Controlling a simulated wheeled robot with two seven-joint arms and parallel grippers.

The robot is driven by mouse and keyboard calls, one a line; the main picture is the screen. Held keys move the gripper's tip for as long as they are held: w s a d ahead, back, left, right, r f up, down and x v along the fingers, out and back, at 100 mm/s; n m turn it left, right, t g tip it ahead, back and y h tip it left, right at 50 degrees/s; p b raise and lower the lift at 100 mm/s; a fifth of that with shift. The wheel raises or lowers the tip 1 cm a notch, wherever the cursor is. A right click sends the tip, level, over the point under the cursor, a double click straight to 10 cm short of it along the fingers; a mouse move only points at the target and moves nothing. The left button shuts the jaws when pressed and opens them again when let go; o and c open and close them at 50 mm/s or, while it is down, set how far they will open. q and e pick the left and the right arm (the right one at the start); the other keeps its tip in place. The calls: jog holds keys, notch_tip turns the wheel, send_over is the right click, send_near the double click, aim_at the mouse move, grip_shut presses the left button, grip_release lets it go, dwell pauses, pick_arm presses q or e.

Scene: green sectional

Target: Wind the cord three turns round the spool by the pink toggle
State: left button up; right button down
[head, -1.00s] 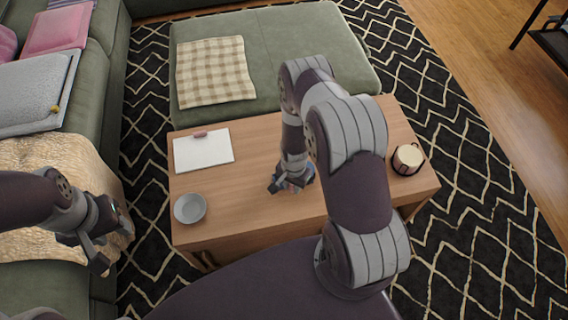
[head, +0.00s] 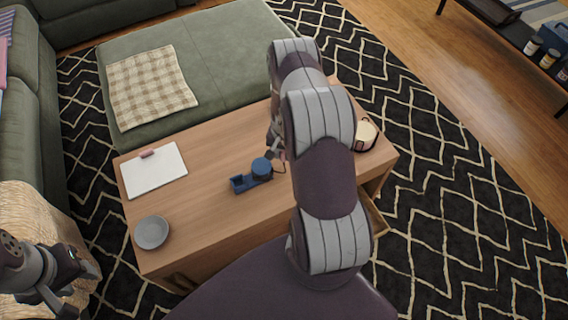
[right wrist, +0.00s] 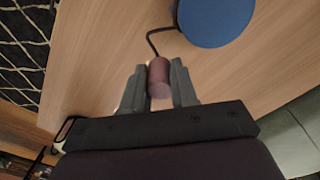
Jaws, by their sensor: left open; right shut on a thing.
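The blue spool (head: 261,168) stands upright on a blue base (head: 243,184) on the wooden table; its round top also shows in the right wrist view (right wrist: 216,18). A dark cord (right wrist: 152,42) runs slack from the spool to the pink toggle (right wrist: 159,80). My right gripper (right wrist: 158,76) is shut on the toggle, apart from the spool. In the head view this gripper (head: 275,150) is beyond the spool and slightly right, partly hidden by my arm. I cannot tell how many turns are on the spool. My left gripper (head: 62,303) is open and empty, left of the table.
A drawer (head: 374,214) is open at the table's right. Bare wood lies between bowl and spool.

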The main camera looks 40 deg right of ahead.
jog(key=shift+w, duration=0.1)
jog(key=shift+d, duration=0.15)
jog(key=shift+s+d+b, duration=0.2)
jog(key=shift+d, duration=0.65)
jog(key=shift+s+d+b, duration=0.2)
jog(key=shift+d, duration=0.65)
jog(key=shift+d, duration=0.1)
jog(key=shift+s+d+b, duration=0.25)
jog(key=shift+d+b, duration=0.25)
jog(key=shift+d, duration=0.75)
jog(key=shift+s+d, duration=0.1)
jog(key=shift+d, duration=0.35)
jog(key=shift+d, duration=0.15)
